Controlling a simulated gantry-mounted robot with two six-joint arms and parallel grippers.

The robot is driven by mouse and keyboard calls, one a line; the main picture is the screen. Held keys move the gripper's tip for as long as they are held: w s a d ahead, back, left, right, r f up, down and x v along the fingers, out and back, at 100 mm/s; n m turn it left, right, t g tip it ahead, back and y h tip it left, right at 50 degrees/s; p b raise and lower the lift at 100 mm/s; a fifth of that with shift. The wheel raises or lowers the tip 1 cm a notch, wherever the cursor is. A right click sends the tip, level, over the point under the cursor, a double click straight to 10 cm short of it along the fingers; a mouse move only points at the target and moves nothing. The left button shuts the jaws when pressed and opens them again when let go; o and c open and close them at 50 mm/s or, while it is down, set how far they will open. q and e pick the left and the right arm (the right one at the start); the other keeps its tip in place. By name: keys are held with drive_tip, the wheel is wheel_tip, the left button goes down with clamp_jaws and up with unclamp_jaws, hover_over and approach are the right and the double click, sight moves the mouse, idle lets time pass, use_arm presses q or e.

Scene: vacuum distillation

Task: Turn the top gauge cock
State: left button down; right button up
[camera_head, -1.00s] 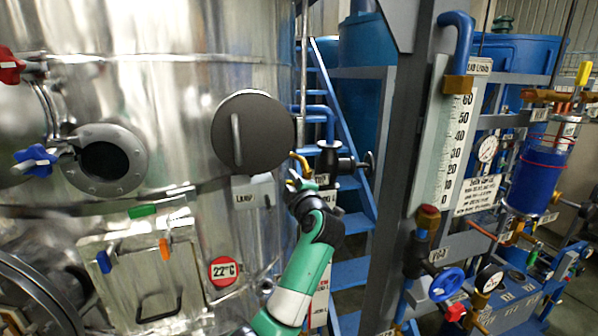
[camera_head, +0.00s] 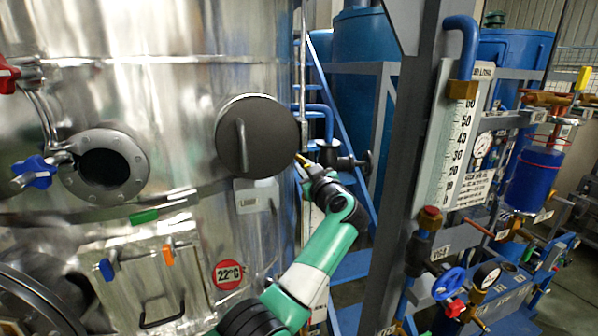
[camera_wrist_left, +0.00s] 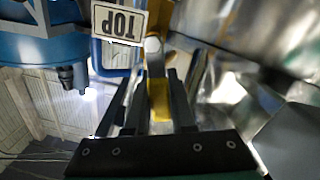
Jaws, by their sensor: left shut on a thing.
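The top gauge cock has a yellow handle, whose tip (camera_head: 301,158) shows beside the round dark hatch in the head view. In the left wrist view the yellow handle (camera_wrist_left: 158,98) lies between the two dark fingers, below an upside-down white plate reading TOP (camera_wrist_left: 119,21). My left gripper (camera_head: 308,167) is shut on this handle; it also shows in the wrist view (camera_wrist_left: 158,112). The fingers hide part of the handle, and the cock's body is hard to make out. My right gripper is not in view.
The large steel vessel (camera_head: 160,85) fills the left, with the round dark hatch (camera_head: 256,135) close to my gripper. A black valve (camera_head: 335,156) stands just right of it. A grey post (camera_head: 395,170) and gauge board (camera_head: 455,140) stand further right.

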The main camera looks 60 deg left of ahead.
use_arm(q)
drive_tip(key=shift+w+d+r+m, duration=0.15)
drive_tip(key=shift+w+m, duration=0.35)
drive_tip(key=shift+m, duration=0.6)
drive_tip(key=c, duration=0.8)
unclamp_jaws()
drive_tip(key=shift+o, duration=0.2)
drive_tip(key=shift+d, duration=0.45)
drive_tip(key=s+d+b, duration=0.2)
drive_tip(key=d+b, duration=0.1)
drive_tip(key=d, duration=0.7)
drive_tip(key=shift+d+b, duration=0.25)
drive_tip(key=shift+b, duration=0.05)
